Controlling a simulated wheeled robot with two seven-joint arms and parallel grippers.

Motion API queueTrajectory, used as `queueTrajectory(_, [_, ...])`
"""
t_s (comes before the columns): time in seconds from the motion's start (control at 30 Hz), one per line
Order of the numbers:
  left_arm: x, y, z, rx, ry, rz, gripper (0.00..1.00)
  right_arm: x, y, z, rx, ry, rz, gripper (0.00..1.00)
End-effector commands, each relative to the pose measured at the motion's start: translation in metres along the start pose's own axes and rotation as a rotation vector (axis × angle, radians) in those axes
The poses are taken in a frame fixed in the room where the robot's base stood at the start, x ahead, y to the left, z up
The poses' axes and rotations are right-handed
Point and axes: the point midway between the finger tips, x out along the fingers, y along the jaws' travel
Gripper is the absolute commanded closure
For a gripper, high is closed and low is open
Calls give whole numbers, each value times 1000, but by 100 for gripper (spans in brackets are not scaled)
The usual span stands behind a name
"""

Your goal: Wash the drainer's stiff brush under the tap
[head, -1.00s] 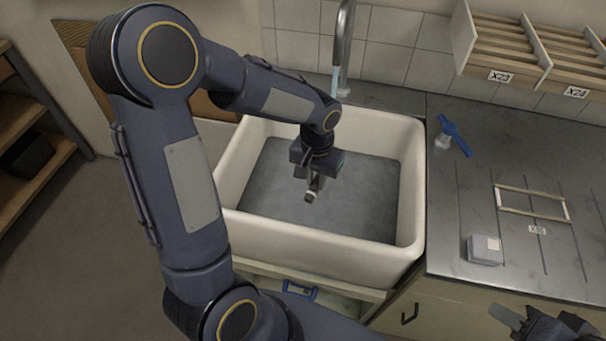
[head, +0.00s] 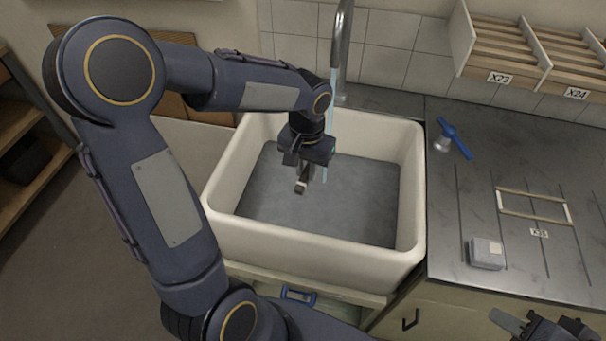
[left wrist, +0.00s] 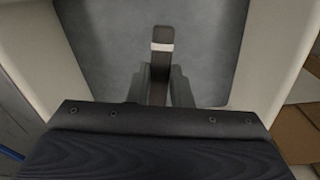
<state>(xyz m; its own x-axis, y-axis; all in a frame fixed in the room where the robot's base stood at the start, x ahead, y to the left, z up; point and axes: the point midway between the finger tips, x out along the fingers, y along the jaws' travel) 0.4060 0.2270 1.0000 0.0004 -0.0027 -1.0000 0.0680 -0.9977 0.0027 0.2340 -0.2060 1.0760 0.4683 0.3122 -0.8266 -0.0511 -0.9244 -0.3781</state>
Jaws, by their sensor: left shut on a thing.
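My left gripper (head: 304,166) hangs down inside the white sink (head: 310,250), above its grey floor. It is shut on the brush (head: 301,187), of which a short dark piece with a pale end shows below the fingers. In the left wrist view the brush (left wrist: 161,60) is a dark bar with a white band near its tip, between the fingers; any bristles are hidden. The tap (head: 342,45) stands behind the sink. A pale blue water stream (head: 333,105) falls from it, passing close to the gripper's right side; I cannot tell if it touches the brush. My right gripper (head: 545,328) is partly cut off at the lower right.
The dark counter (head: 465,215) lies right of the sink. On it are a blue-handled tool (head: 455,138), a pale frame (head: 533,204) and a small grey block (head: 487,253). Wooden racks (head: 530,45) stand at the back right. The sink walls surround my left gripper.

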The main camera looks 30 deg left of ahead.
Motion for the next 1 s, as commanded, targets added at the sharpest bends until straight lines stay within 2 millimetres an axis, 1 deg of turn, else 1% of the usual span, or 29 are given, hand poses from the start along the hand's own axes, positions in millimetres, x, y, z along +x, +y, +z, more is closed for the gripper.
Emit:
queueTrajectory(0.1, [2, -2, -12, -1, -1, 0, 100, -1, 0, -1, 0, 0, 0, 64])
queueTrajectory(0.7, [14, -11, -69, 0, 0, 0, 100, -7, -3, -3, 0, 0, 0, 64])
queueTrajectory(0.8, [15, -12, -76, 0, 1, 0, 100, -8, -4, -4, 0, 0, 0, 64])
queueTrajectory(1.0, [16, -13, -82, -1, 1, 0, 100, -8, -4, -4, 0, 0, 0, 64])
